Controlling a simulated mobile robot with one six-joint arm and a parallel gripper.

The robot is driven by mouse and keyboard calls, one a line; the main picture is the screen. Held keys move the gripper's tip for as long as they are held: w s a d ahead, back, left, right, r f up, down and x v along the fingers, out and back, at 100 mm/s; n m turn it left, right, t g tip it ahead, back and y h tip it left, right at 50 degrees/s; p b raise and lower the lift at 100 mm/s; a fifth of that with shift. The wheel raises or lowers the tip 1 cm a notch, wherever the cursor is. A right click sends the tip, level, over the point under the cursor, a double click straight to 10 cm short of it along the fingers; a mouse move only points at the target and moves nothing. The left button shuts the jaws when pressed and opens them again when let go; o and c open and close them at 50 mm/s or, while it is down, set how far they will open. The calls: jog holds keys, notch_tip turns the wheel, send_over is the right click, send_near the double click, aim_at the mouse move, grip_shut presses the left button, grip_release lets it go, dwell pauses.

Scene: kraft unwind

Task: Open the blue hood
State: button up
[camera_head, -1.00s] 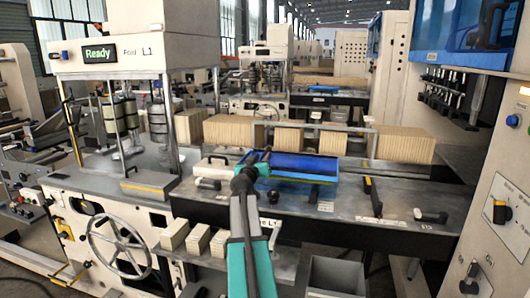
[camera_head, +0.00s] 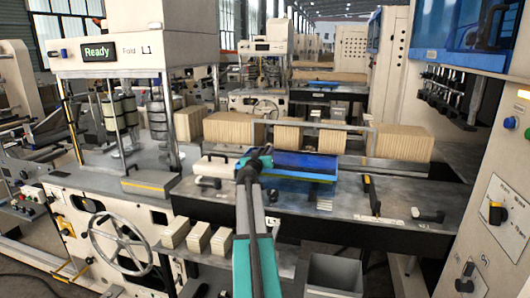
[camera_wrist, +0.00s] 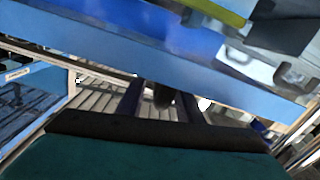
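A low blue hood (camera_head: 308,163) lies on the grey machine table in the middle of the head view and looks closed. A large blue surface (camera_wrist: 110,35) with a yellow strip fills the top of the wrist view, close to my gripper. My gripper (camera_wrist: 160,105) shows two dark fingers standing apart, with a dark rounded piece between them that I cannot identify. In the head view, my teal and grey arm reaches up to the hood's left end and covers part of it. The fingertips are hidden there, and contact with the hood cannot be told.
Stacks of brown kraft bundles (camera_head: 404,142) stand behind the hood. Three bundles (camera_head: 197,237) sit at the table's front left. A handwheel machine (camera_head: 118,245) is at the left, a control cabinet (camera_head: 495,190) at the right. A grey bin (camera_head: 334,275) stands below the table.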

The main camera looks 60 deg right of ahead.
grip_shut()
jog(key=shift+s, duration=0.1)
